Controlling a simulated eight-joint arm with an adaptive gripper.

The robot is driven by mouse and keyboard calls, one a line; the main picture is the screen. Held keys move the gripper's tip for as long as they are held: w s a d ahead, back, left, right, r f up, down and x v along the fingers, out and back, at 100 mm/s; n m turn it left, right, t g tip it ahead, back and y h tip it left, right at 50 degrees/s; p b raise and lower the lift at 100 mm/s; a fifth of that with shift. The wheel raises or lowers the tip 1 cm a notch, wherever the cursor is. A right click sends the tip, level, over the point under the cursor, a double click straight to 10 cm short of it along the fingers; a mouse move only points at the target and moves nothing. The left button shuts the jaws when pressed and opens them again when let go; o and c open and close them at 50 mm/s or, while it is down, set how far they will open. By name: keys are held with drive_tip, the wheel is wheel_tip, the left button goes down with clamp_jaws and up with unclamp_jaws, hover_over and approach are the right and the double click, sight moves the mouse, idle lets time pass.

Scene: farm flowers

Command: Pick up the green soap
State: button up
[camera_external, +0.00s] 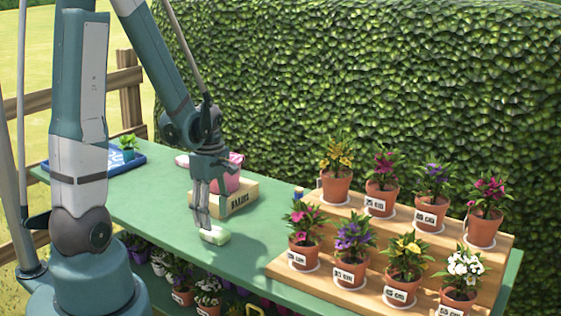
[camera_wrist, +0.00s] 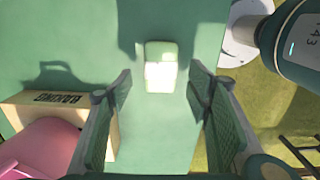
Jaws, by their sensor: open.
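The green soap (camera_external: 215,235) is a small pale green bar lying on the green table (camera_external: 150,190). In the wrist view the soap (camera_wrist: 161,66) lies ahead of the fingers, in line with the gap between them, partly in bright light. My gripper (camera_external: 203,222) points down just above the soap in the external view. In the wrist view my gripper (camera_wrist: 160,88) is open, with one finger on each side and nothing between the pads. Whether the fingertips reach down beside the soap cannot be told.
A wooden box (camera_external: 238,198) with a pink item (camera_external: 232,178) stands just behind my gripper. A stepped wooden stand (camera_external: 330,215) with several potted flowers fills the table's right. A blue tray (camera_external: 75,168) with a small plant (camera_external: 128,146) sits at the left. A hedge (camera_external: 400,80) rises behind.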

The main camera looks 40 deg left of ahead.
sight(214, 230)
drive_tip(key=shift+f, duration=0.1)
drive_tip(key=shift+f+b, duration=1.05)
drive_tip(key=shift+f, duration=1.45)
drive_tip(key=shift+c, duration=0.5)
drive_tip(key=c, duration=0.9)
